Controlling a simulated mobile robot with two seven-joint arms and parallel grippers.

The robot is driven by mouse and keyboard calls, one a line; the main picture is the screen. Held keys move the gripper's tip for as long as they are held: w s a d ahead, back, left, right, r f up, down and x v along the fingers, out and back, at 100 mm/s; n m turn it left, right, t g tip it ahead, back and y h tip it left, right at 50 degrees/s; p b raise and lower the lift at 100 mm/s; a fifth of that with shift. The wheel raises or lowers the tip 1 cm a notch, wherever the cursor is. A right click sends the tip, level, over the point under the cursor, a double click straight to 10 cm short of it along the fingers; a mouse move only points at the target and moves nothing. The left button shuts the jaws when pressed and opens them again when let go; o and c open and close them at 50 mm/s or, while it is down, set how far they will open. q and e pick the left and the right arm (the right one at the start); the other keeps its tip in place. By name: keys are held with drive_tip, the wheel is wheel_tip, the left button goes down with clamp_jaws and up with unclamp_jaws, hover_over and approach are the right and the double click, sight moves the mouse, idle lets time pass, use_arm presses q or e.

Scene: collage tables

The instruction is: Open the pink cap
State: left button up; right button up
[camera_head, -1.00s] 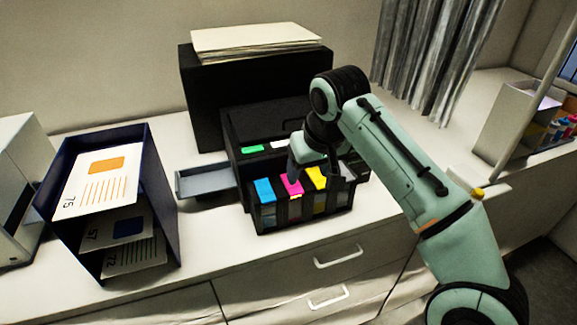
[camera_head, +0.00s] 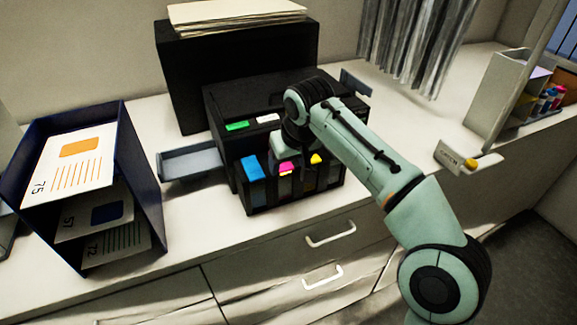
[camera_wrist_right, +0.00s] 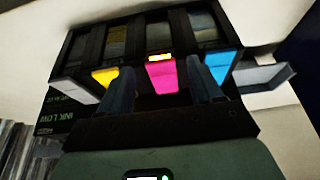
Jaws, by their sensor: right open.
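The pink cap (camera_head: 286,168) is on the front of the black printer (camera_head: 262,110), between the blue cap (camera_head: 251,168) and the yellow cap (camera_head: 316,158). In the right wrist view the pink cap (camera_wrist_right: 162,78) shows large, tilted, with a small orange-and-white strip at its upper edge. My right gripper (camera_wrist_right: 161,68) is open, with one dark finger on each side of the pink cap. I cannot tell whether the fingers touch it. In the head view my wrist hides most of this gripper. My left gripper is not in view.
A grey tray (camera_head: 190,162) sticks out left of the printer. A navy paper holder (camera_head: 135,190) stands further left. A stack of paper (camera_head: 235,15) lies on the black box behind. A bottle rack (camera_head: 510,95) is at the right. Drawer handles (camera_head: 330,234) are below.

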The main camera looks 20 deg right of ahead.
sight(285, 165)
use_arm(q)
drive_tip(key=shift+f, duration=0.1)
use_arm(e)
drive_tip(key=shift+w+f, duration=0.15)
drive_tip(key=shift+f, duration=0.25)
clamp_jaws()
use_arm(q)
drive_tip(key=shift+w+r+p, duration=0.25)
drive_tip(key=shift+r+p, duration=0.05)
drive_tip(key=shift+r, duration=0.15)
use_arm(e)
drive_tip(key=shift+w+r, duration=0.15)
drive_tip(key=shift+r, duration=0.2)
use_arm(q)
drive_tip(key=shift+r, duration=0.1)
use_arm(e)
drive_tip(key=shift+r, duration=0.1)
